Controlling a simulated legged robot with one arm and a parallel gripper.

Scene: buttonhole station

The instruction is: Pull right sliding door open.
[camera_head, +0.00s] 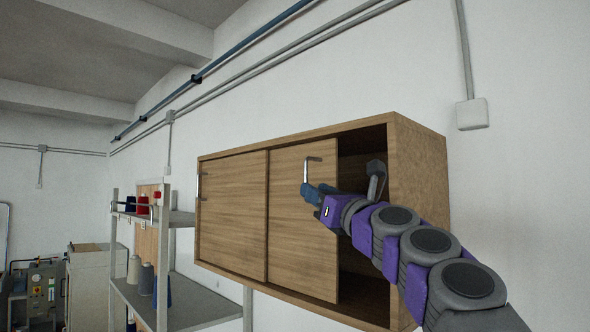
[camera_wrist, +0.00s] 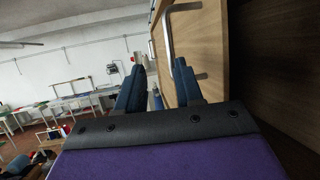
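The right sliding door (camera_head: 300,218) of the wooden wall cabinet stands partly open. It is slid left, and a dark gap shows at its right. My gripper (camera_head: 307,190) is at the lower end of this handle. In the wrist view, its two blue fingers (camera_wrist: 160,76) are apart, with the bar appearing between their tips, closer to the right finger. I cannot tell whether they touch it.
The left sliding door (camera_head: 232,212) is shut and has its own handle (camera_head: 199,186). The cabinet's right side wall (camera_head: 420,175) stands beside my arm. A metal shelf (camera_head: 190,305) with thread spools is at the lower left. Work tables (camera_wrist: 75,105) stand farther off.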

